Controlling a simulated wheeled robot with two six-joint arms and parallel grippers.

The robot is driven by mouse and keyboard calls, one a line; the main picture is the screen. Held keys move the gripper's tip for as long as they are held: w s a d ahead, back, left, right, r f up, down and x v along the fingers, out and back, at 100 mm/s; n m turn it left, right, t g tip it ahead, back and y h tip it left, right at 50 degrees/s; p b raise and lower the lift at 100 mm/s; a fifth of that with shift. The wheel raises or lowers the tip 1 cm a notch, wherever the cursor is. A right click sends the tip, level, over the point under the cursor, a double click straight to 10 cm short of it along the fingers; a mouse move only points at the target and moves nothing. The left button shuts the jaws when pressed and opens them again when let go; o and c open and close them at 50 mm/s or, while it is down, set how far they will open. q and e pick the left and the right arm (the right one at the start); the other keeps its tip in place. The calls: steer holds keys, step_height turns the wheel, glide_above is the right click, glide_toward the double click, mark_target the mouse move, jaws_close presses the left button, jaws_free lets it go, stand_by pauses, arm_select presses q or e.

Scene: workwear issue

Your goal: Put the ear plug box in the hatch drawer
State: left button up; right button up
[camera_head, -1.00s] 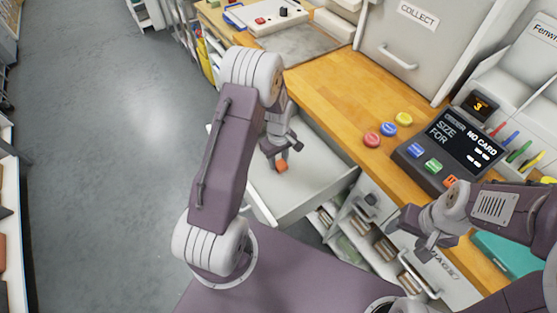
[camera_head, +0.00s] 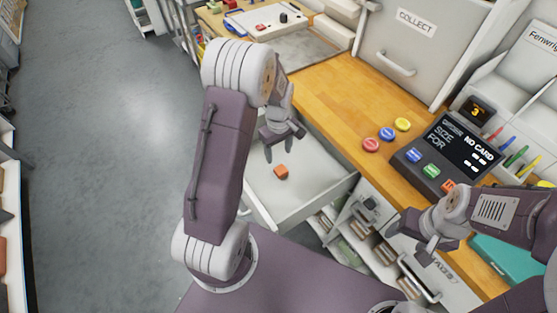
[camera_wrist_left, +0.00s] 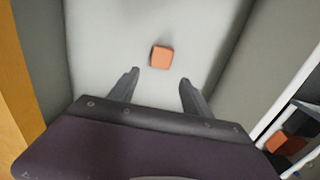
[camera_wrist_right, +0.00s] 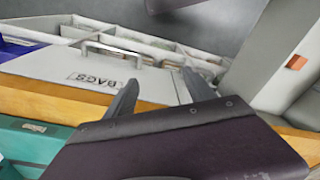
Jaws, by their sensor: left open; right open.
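The ear plug box is a small orange block (camera_head: 281,172) lying on the floor of the open white drawer (camera_head: 313,197) under the counter. It also shows in the left wrist view (camera_wrist_left: 162,57), just beyond the fingertips, and in the right wrist view (camera_wrist_right: 296,62). My left gripper (camera_head: 283,150) is open and empty above the drawer, apart from the box. My right gripper (camera_head: 416,246) is open and empty in front of the counter, near the drawer marked BAGS (camera_wrist_right: 93,79).
The wooden counter (camera_head: 345,95) carries red, blue and yellow buttons (camera_head: 387,134) and a dark console (camera_head: 452,150). A grey COLLECT hatch (camera_head: 410,50) stands behind it. An open compartment drawer (camera_head: 375,245) sits right of the white drawer. Grey floor is clear at left.

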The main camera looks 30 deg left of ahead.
arm_select(q)
steer(key=s+d+r+m+p, duration=0.1)
steer(key=s+d+r+m, duration=0.1)
steer(key=s+r+m, duration=0.2)
steer(key=s+d+r+m+t+p, duration=0.1)
steer(key=s+d+r+m, duration=0.2)
steer(key=s, duration=0.7)
steer(key=shift+d+r+m+p, duration=0.35)
steer(key=shift+r+m, duration=0.65)
steer(key=shift+m, duration=1.4)
